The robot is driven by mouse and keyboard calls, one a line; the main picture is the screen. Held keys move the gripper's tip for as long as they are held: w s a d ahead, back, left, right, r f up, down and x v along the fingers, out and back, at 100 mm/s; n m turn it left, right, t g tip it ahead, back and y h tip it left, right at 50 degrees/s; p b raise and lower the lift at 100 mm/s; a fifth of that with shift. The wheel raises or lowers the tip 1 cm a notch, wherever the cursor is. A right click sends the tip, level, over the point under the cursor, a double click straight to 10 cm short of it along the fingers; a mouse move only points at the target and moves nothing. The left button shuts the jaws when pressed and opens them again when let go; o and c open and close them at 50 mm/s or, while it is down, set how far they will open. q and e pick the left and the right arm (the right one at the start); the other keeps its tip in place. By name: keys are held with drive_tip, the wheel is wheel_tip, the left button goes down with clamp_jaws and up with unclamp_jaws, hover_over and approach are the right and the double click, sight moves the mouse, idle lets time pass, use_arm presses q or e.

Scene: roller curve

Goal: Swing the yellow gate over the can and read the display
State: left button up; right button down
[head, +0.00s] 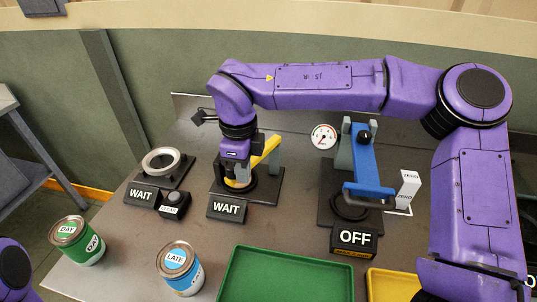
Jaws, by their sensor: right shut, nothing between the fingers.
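The yellow gate (267,150) is on the middle station, its bar slanting down and left toward my right gripper. My right gripper (237,184) is shut and empty, pointing down at the gate's lower end; whether it touches the gate I cannot tell. The middle station's display (228,208) reads WAIT. My gripper hides much of the station's centre, so I cannot tell whether a can is there. A green can (82,252) labelled DAY and a blue-labelled can (187,281) marked LATE stand at the front left. My left gripper is out of view.
A left station with a metal ring (162,160) also reads WAIT, beside a small button box (174,204). A right station with a blue arm (363,160), round gauge (324,136) and display (356,238) reads OFF. A green tray (243,254) and yellow tray (376,283) lie in front.

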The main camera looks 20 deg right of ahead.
drive_tip(key=shift+w+a, duration=0.15)
drive_tip(key=shift+w, duration=0.05)
drive_tip(key=shift+w+a+r+p, duration=0.1)
drive_tip(key=shift+w+a+p, duration=0.3)
drive_tip(key=shift+w+p, duration=0.25)
drive_tip(key=shift+w+a+p, duration=0.4)
drive_tip(key=shift+w+p, duration=0.15)
drive_tip(key=shift+p, duration=0.1)
drive_tip(key=shift+w+a, duration=0.1)
drive_tip(key=shift+w, duration=0.1)
